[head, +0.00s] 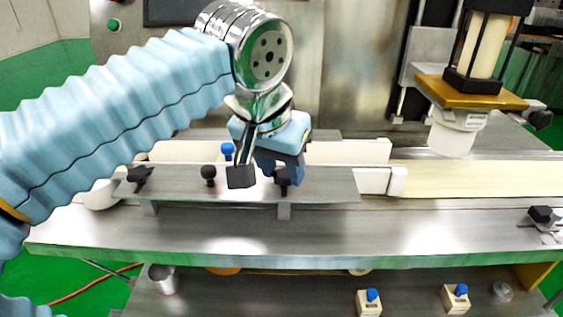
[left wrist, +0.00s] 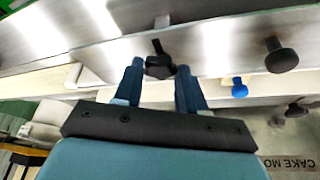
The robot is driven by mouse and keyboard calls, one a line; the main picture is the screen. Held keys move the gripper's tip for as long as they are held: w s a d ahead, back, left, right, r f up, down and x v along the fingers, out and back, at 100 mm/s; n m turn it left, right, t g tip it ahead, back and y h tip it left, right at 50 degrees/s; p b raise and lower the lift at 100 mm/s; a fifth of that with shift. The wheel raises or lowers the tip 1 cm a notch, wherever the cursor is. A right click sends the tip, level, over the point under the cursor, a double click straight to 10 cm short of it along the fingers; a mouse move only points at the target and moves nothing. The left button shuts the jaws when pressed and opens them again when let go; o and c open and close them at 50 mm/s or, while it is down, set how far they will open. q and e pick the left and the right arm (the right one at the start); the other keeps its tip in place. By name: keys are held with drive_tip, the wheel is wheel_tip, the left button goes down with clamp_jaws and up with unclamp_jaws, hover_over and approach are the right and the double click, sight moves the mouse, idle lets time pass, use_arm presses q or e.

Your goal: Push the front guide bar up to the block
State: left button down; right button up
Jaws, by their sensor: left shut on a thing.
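The front guide bar (head: 335,187) is a long flat metal plate with black knobs, lying along the near side of the conveyor belt (head: 470,178). My left gripper (head: 262,178) is over its middle, reaching down with its jaws shut on a black knob, mostly hidden in the head view. In the left wrist view this black knob (left wrist: 159,66) sits between the two fingers of the gripper (left wrist: 158,88). A small white block (head: 397,181) is at the right end of the front guide. I cannot tell whether it is the task's block. My right gripper is out of view.
A white rear guide (head: 348,152) runs along the far side of the belt. A blue knob (head: 227,150) and another black knob (head: 208,174) stand left of the gripper. A white nozzle (head: 455,135) hangs over the belt at right.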

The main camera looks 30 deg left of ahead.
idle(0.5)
use_arm(q)
drive_tip(key=shift+w+a+r+p, duration=0.25)
drive_tip(key=shift+w+a+p, duration=0.1)
drive_tip(key=shift+w, duration=0.2)
drive_tip(key=shift+w+a+f, duration=0.1)
drive_tip(key=shift+w+a, duration=0.05)
drive_tip(key=shift+w, duration=0.2)
drive_tip(key=shift+a, duration=0.1)
idle(0.4)
drive_tip(key=c, duration=0.6)
unclamp_jaws()
drive_tip(key=shift+a+f, duration=0.15)
drive_tip(key=shift+c, duration=0.2)
